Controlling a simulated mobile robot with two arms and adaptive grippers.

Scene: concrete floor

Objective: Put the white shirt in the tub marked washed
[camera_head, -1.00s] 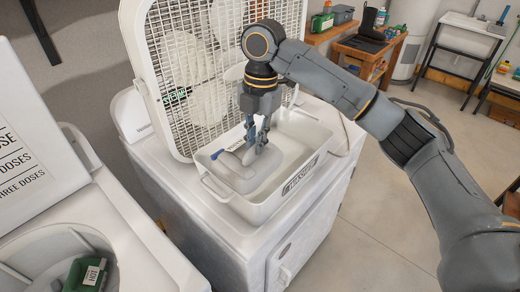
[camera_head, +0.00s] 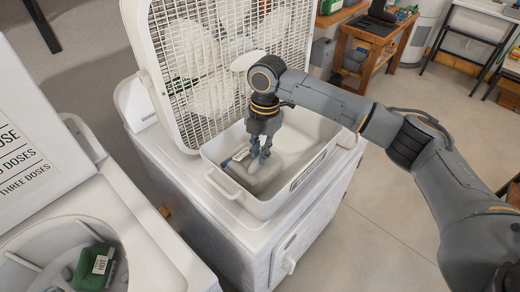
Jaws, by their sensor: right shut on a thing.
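A white tub (camera_head: 228,190) stands on the top of a white machine. A dark label (camera_head: 308,170) is on its right side, but its writing is too small to read now. A pale grey-white bundle of cloth (camera_head: 262,183), which looks like the white shirt, lies in the tub. A small tag with blue (camera_head: 241,154) shows at its upper left. My right gripper (camera_head: 259,166) points down inside the tub and is shut on the bundle; its fingertips partly hide the cloth. My left gripper is not in view.
A white box fan (camera_head: 215,70) stands upright right behind the tub. A wooden bench (camera_head: 365,48) stands at the back. The floor (camera_head: 400,235) at right is clear.

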